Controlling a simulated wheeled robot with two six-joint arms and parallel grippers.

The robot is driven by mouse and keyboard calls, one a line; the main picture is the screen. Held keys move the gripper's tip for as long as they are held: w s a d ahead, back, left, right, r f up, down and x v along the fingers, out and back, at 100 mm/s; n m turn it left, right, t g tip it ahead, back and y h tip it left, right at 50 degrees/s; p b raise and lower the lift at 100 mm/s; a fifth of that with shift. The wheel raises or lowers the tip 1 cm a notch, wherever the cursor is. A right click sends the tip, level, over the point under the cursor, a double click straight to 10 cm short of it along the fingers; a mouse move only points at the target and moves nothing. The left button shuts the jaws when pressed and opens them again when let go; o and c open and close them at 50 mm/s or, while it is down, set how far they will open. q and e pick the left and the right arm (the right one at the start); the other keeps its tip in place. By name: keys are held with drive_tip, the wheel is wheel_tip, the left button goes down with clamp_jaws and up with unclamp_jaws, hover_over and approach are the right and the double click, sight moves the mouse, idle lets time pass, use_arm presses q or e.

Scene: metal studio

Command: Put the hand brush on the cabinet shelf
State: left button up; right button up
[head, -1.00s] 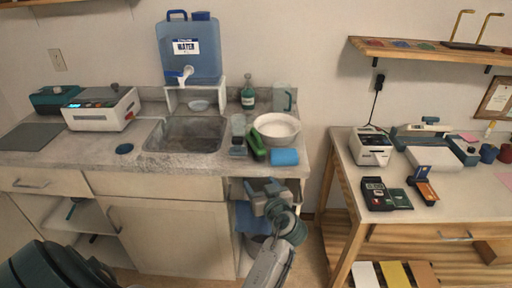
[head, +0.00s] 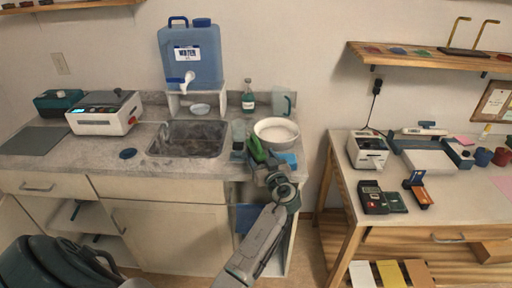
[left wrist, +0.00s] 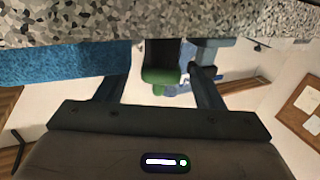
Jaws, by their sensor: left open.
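The green hand brush (head: 257,149) lies at the right end of the stone counter, beside the white bowl. My left gripper (head: 263,166) is at the counter's front edge, just in front of the brush, and partly covers its near end. In the left wrist view, the green brush (left wrist: 160,66) shows between the two spread fingers; I cannot tell if they touch it. Another open bay (head: 247,218) is under the counter's right end, partly behind my arm. My right gripper is out of view.
A white bowl (head: 276,132) and a blue item (head: 288,159) sit close to the brush. The sink (head: 188,139) is to the left, below the water jug (head: 190,55). A wooden workbench (head: 450,198) stands at the right, past a gap.

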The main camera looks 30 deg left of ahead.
sight(256, 148)
use_arm(q)
drive_tip(key=shift+x, duration=1.1)
drive_tip(key=shift+f, duration=0.1)
drive_tip(key=shift+c, duration=0.2)
drive_tip(key=shift+s, duration=0.1)
drive_tip(key=c, duration=1.2)
drive_tip(key=shift+o, duration=0.2)
